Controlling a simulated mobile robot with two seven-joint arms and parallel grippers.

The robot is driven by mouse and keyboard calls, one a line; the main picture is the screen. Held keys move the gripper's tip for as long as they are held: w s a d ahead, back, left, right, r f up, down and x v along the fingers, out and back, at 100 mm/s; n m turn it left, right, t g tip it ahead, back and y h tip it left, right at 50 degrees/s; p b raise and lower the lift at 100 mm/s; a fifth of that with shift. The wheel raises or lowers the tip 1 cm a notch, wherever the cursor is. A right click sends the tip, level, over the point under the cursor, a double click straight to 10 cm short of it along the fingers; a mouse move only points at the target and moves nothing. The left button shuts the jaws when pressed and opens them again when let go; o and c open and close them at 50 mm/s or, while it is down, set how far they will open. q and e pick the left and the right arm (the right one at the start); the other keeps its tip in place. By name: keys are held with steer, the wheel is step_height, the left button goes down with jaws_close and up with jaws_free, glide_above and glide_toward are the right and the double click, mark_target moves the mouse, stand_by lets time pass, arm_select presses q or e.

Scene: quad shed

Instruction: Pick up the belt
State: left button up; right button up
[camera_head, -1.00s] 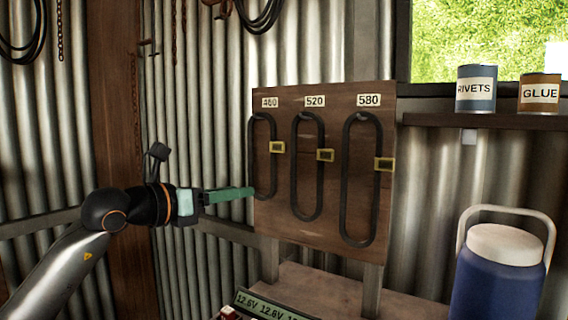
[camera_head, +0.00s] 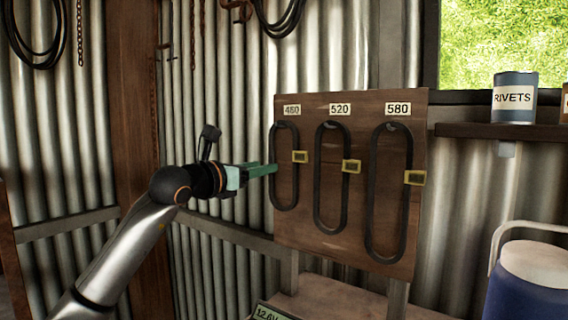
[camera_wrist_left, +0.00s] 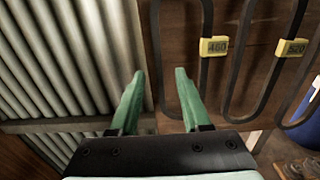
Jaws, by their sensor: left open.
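Three black belt loops hang on a brown wooden board (camera_head: 352,220). They are the 460 belt (camera_head: 295,185), the 520 belt (camera_head: 317,180) and the 580 belt (camera_head: 370,205), each with a yellow tag on its right strand. My left gripper (camera_head: 275,169) has green fingers and is at the left strand of the 460 belt. In the left wrist view the left gripper (camera_wrist_left: 160,75) is open, and the 460 belt's left strand (camera_wrist_left: 155,45) shows between the fingertips. I cannot tell whether the fingers reach around it. My right gripper is not in view.
A shelf (camera_head: 480,131) at right holds a blue RIVETS can (camera_head: 514,98). A blue jug with a white lid (camera_head: 535,265) stands at lower right. A bench (camera_head: 340,297) is below the board. Corrugated metal walls stand behind.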

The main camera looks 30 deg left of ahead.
mark_target(271, 192)
arm_select(q)
steer(key=w, duration=0.3)
steer(key=w+p, duration=0.1)
steer(key=shift+w+d+f, duration=0.1)
steer(key=shift+w+f, duration=0.15)
jaws_close()
stand_by(0.4)
